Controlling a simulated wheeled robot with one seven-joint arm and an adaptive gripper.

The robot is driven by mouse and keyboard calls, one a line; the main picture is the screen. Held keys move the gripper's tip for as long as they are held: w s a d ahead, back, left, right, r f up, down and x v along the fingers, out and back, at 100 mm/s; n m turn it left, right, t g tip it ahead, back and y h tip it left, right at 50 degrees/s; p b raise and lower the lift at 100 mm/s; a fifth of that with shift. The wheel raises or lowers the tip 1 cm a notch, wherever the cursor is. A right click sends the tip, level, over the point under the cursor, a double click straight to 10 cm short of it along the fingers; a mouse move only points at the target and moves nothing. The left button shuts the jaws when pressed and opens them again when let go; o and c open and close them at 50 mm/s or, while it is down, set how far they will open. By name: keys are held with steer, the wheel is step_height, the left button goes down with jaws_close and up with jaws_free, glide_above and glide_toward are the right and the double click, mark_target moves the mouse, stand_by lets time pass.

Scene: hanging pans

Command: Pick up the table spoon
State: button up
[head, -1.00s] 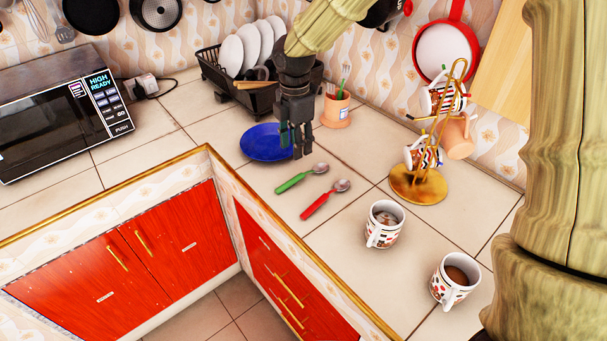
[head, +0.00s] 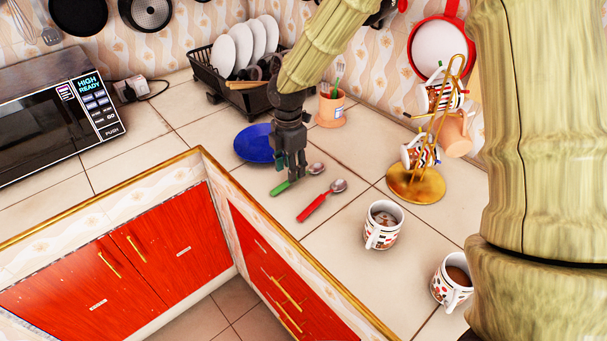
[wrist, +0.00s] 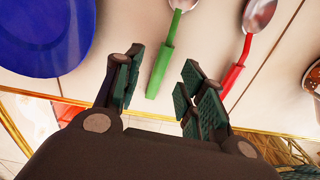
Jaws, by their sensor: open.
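Two spoons lie on the tiled counter (head: 345,236). One spoon has a green handle (head: 281,188) and the other has a red handle (head: 313,207); both have metal bowls. My gripper (head: 292,175) is open and hangs over the green spoon, hiding its middle in the head view. In the wrist view, the green spoon (wrist: 162,70) shows between the two fingers of my gripper (wrist: 158,88), with its handle end toward the gripper. The red spoon (wrist: 239,67) lies to the right, beyond the right finger. I cannot tell which one is the table spoon.
A blue plate (head: 253,143) lies just left of the gripper. Behind stand a dish rack (head: 205,77) and an orange utensil cup (head: 330,110). A mug stand (head: 414,184) and two mugs (head: 382,226) (head: 452,283) are to the right. The counter's gold edge (head: 262,232) is in front.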

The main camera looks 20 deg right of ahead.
steer(key=shift+s+f+p, duration=0.1)
steer(key=shift+f+p, duration=0.2)
steer(key=shift+f, duration=1.7)
jaws_close()
